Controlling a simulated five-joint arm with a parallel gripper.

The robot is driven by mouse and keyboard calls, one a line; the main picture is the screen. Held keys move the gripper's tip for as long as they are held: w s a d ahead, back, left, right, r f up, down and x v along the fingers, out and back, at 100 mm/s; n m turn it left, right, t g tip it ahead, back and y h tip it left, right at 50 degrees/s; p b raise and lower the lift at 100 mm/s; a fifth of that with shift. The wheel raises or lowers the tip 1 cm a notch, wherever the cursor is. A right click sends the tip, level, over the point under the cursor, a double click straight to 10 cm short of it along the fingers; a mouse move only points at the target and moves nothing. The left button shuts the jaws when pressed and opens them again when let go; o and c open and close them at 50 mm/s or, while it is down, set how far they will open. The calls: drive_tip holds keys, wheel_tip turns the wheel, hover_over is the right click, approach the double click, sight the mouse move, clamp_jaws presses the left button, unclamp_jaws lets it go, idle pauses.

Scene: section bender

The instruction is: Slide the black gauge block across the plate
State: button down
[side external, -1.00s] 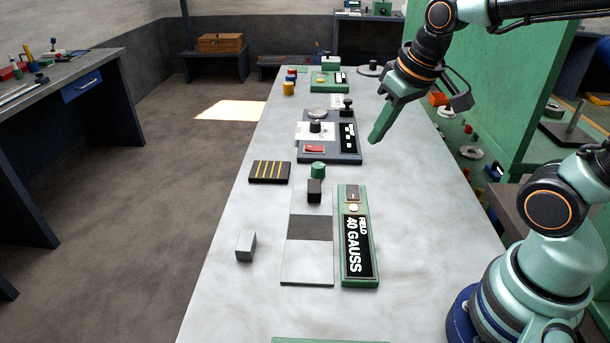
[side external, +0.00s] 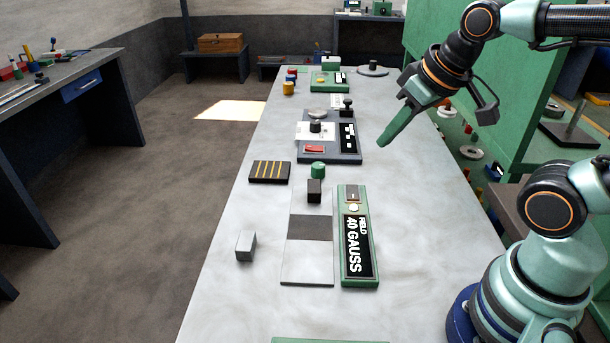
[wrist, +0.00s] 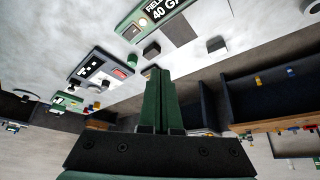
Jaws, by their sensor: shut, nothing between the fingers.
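The black gauge block (side external: 314,191) stands at the far end of the flat plate (side external: 307,268), which is light grey with a darker grey band across its middle. A dark block, apparently the same one, shows in the wrist view (wrist: 151,50). My gripper (side external: 383,143) is shut and empty. It hangs above the bench, to the right of the block and farther back, clearly apart from it. In the wrist view the green fingers (wrist: 157,72) lie together.
A green meter reading "FIELD 40 GAUSS" (side external: 357,240) lies along the plate's right side. A green round knob (side external: 318,170) stands just behind the block. A grey block (side external: 246,246) is left of the plate. A dark striped piece (side external: 269,172) and a control panel (side external: 345,152) lie farther back.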

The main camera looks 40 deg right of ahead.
sight(309, 249)
drive_tip(key=shift+w, duration=0.1)
idle(0.3)
drive_tip(key=w+d+m+g, duration=0.25)
drive_tip(key=w+m, duration=0.25)
drive_tip(key=w, duration=0.8)
drive_tip(key=w+d+f+m+g, duration=0.3)
drive_tip(key=w+f+m, duration=0.1)
drive_tip(key=w+f, duration=0.75)
drive_tip(key=f, duration=0.8)
drive_tip(key=s+f, duration=0.1)
drive_tip(key=f, duration=0.3)
drive_tip(key=shift+s, duration=0.1)
drive_tip(key=s+a, duration=1.5)
drive_tip(key=a, duration=0.1)
drive_tip(key=shift+s, duration=0.2)
